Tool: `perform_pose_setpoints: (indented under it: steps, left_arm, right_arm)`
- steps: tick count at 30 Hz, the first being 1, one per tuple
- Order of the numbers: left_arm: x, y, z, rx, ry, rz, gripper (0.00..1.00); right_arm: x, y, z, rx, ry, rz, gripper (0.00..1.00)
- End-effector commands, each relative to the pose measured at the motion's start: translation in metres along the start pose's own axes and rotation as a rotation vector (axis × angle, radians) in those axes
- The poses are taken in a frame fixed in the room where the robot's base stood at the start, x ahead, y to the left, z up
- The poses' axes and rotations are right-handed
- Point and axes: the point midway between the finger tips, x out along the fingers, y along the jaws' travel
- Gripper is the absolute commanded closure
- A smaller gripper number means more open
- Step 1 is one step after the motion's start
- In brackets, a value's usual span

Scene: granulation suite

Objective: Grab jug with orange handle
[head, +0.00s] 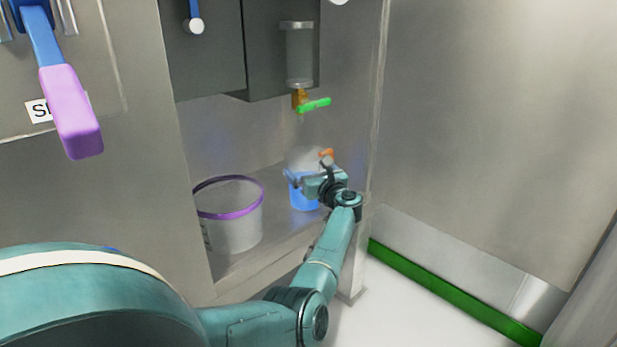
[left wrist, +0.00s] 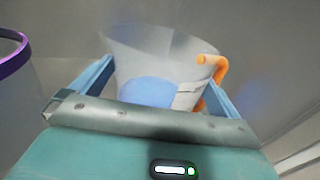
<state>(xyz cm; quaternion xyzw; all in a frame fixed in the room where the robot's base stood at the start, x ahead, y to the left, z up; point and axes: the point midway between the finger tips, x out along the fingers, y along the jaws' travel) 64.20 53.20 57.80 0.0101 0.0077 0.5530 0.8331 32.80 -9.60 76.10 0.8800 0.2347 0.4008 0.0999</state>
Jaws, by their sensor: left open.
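The jug (head: 304,158) is clear and stands on the ledge inside the steel recess, under the valve. Its lower part looks blue, and its orange handle (head: 327,153) shows at its upper right. In the left wrist view the jug (left wrist: 150,62) is upright between my fingers, with the handle (left wrist: 218,72) on the right near the right finger. My left gripper (head: 306,177) is open, its blue fingers on either side of the jug. I cannot tell whether they touch it. The gripper body hides part of the jug in the head view.
A clear bucket with a purple rim (head: 236,222) stands left of the jug on the ledge. A green-handled valve (head: 314,104) hangs above under a clear cylinder (head: 299,55). A steel wall is close on the right. A purple-gripped lever (head: 75,110) sticks out upper left.

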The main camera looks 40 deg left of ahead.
Motion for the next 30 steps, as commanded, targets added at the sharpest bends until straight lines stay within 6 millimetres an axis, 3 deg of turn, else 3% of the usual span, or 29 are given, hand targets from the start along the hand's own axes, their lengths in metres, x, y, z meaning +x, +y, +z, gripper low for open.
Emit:
perform_pose_setpoints:
  steps: [8,27,30]
  left_arm:
    - [0.0015,0.0005,0.0003,-0.001,-0.001,0.0,0.0]
    - [0.0012,0.0005,0.0002,0.0,0.0,0.0,0.52]
    - [0.0018,0.0004,0.004,-0.003,-0.007,0.001,0.53]
  right_arm:
    - [-0.0039,-0.0026,0.0052,0.016,-0.027,0.002,1.0]
    - [-0.0025,-0.0022,0.0037,0.013,-0.018,0.001,1.0]
    - [-0.002,-0.002,0.0033,0.013,-0.016,0.002,1.0]
